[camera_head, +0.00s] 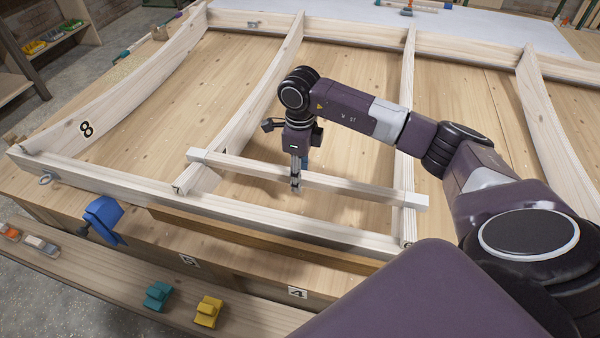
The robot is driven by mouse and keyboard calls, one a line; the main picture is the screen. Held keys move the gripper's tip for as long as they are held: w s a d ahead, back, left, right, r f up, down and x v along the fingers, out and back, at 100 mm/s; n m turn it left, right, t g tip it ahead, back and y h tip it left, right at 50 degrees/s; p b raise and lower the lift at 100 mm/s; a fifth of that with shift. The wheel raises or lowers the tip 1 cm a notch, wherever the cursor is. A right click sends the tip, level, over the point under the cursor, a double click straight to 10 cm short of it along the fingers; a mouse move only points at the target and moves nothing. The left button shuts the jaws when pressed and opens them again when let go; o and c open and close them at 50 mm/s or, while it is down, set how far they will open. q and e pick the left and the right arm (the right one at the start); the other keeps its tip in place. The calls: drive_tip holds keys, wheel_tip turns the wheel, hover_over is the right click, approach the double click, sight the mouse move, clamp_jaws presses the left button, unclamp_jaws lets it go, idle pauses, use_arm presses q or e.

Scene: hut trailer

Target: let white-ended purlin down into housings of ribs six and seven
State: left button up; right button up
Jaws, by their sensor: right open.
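The white-ended purlin (345,185) is a pale square bar with white ends. It lies crosswise over two curved ribs, the left one (262,92) and the right one (407,110), near their front ends. Both ends stick out past the ribs. I cannot tell how deep it sits in the housings, which the bar hides. My right gripper (296,186) points down at the middle of the purlin, with its jaws open at the bar. The rib numbers at the front ends are too small to read. My left gripper is not in view.
A rib marked 8 (130,98) stands at the left, and another rib (545,110) at the right. A front rail (215,213) joins the rib ends. A blue clamp (103,218), a teal block (158,295) and a yellow block (208,311) are along the near side.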

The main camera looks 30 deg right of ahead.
wheel_tip(320, 180, up, 12)
idle(0.5)
idle(0.5)
